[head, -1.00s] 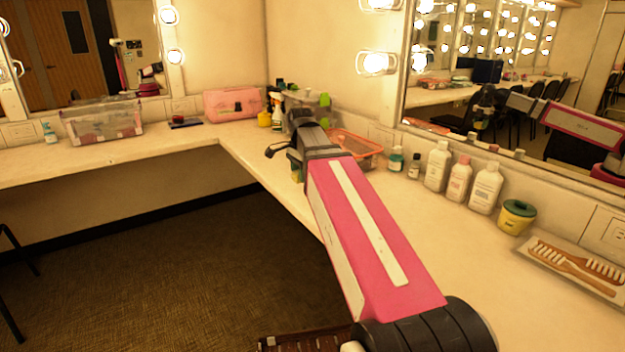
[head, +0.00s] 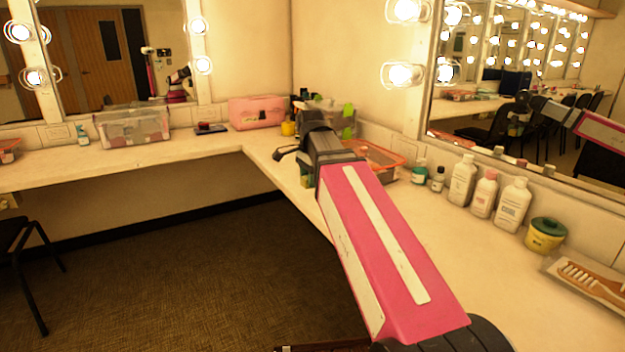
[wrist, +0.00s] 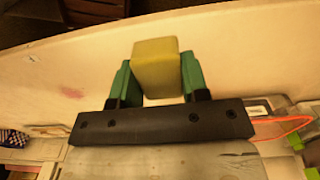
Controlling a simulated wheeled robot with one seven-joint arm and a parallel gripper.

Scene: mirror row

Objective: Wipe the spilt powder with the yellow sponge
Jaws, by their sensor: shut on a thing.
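My gripper (wrist: 158,78) has green fingers and is shut on the yellow sponge (wrist: 155,66), a block that shows between them in the wrist view. The pale counter lies beneath it; I cannot tell whether the sponge touches it. A faint pinkish powder smear (wrist: 72,92) is on the counter to the left of the gripper in the wrist view, apart from the sponge. In the head view my arm reaches over the counter corner and mostly hides the gripper and sponge.
An orange-rimmed basket (head: 374,160) stands just right of my gripper. White bottles (head: 463,180) and a yellow tub with a green lid (head: 545,235) line the mirror wall. A pink case (head: 256,113) and a clear box (head: 133,128) stand on the back counter. A chair (head: 25,250) is at left.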

